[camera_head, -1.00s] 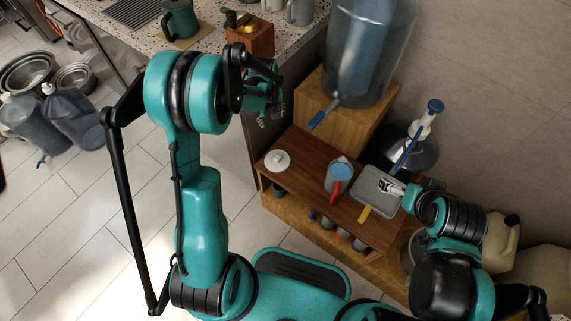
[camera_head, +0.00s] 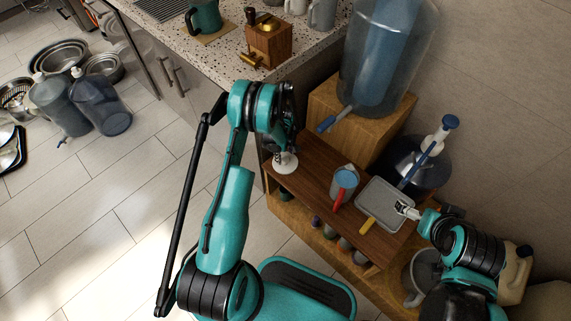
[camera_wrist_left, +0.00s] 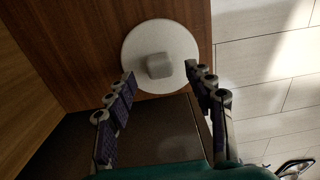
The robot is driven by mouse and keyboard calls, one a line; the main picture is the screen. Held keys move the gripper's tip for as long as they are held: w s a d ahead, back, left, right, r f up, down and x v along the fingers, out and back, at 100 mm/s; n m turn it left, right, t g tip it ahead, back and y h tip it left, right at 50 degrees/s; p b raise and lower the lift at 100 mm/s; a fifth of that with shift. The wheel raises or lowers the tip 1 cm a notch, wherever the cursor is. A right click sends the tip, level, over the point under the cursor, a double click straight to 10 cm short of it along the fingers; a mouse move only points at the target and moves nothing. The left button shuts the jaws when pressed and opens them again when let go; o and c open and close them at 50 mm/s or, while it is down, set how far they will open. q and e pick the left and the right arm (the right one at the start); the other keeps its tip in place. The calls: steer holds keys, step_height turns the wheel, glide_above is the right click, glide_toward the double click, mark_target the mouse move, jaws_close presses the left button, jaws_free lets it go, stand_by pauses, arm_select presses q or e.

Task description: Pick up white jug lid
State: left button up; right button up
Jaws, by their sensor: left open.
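The white jug lid (camera_head: 285,165) lies at the left end of the dark wooden shelf top, partly hidden by my left gripper (camera_head: 281,151) in the head view. In the left wrist view the lid (camera_wrist_left: 136,48) is a round white disc with a squarish knob (camera_wrist_left: 158,66). My left gripper (camera_wrist_left: 160,74) is open there, with its fingertips apart on either side of the knob, over the lid's near edge. I cannot tell whether they touch it. My right gripper (camera_head: 408,210) is at the right side of a grey tray; its fingers are too small to read.
A big blue water bottle (camera_head: 380,60) stands on a wooden box (camera_head: 350,118) behind. The counter (camera_head: 225,50) rises behind left, holding a wooden grinder (camera_head: 268,42).

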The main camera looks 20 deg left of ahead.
mark_target(285, 161)
arm_select(q)
step_height(285, 161, down, 3)
steer(key=shift+b, duration=0.4)
steer(key=shift+r, duration=0.1)
steer(key=shift+c, duration=0.8)
jaws_close()
arm_select(e)
steer(key=shift+f, duration=0.7)
